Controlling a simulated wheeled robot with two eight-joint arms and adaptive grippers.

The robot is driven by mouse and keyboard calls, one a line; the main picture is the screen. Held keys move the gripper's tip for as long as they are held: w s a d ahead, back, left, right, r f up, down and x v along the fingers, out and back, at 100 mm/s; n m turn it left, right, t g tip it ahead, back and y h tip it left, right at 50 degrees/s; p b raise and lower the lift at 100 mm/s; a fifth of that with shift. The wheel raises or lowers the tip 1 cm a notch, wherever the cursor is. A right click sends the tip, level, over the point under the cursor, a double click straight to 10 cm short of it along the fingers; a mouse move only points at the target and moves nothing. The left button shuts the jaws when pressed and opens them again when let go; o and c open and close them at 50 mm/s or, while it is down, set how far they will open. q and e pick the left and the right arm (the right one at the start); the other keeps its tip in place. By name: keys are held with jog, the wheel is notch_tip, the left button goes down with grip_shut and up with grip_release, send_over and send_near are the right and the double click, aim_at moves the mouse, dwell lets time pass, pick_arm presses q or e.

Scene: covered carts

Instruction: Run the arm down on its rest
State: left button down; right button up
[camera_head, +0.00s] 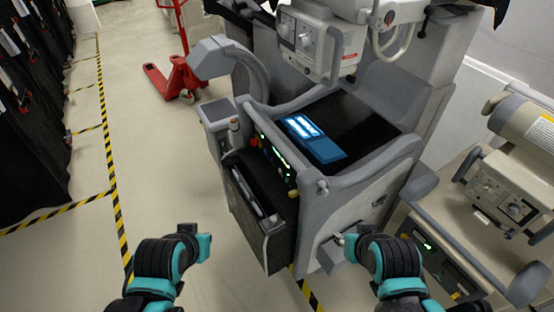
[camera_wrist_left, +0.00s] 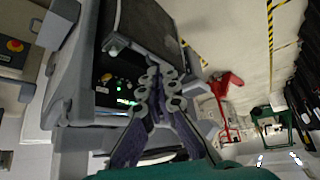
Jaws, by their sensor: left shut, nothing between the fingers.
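A grey and white mobile machine (camera_head: 350,190) stands in the middle of the head view. A pale boxed head with a small dial panel (camera_head: 310,42) hangs above its dark top, carried on an arm (camera_head: 400,12) at the upper edge. I cannot make out the arm's rest or whether the two touch. In the left wrist view, the machine's grey body (camera_wrist_left: 72,95) and lit panel fill the left side. My left gripper (camera_wrist_left: 160,78) is shut and empty, in front of that panel; contact is unclear.
A lit blue screen (camera_head: 315,138) lies on the machine's top. A second similar machine (camera_head: 500,190) stands close on the right. A red pallet jack (camera_head: 180,75) is behind left. Dark covered carts (camera_head: 30,110) line the left; the floor between is clear.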

pick_arm(q)
jog(key=w+d+f+n+h+b, duration=0.1)
jog(key=w+d+n+h, duration=0.15)
jog(key=w, duration=0.85)
jog(key=w+d+f+n+h+b, duration=0.1)
jog(key=w+n, duration=0.3)
jog(key=w, duration=0.8)
jog(key=w+f+n, duration=0.2)
jog(key=w+f, duration=0.3)
jog(key=f, duration=0.1)
jog(key=w+f+n+h+b, duration=0.1)
jog(key=w+f+n, duration=0.1)
jog(key=w+f, duration=0.4)
jog(key=w+f+n+h+b, duration=0.1)
jog(key=w+f+n, duration=0.1)
jog(key=w+f, duration=0.4)
jog(key=shift+w+d+f+n+t, duration=0.25)
jog(key=shift+d+f+t, duration=0.05)
jog(key=shift+d+f, duration=0.1)
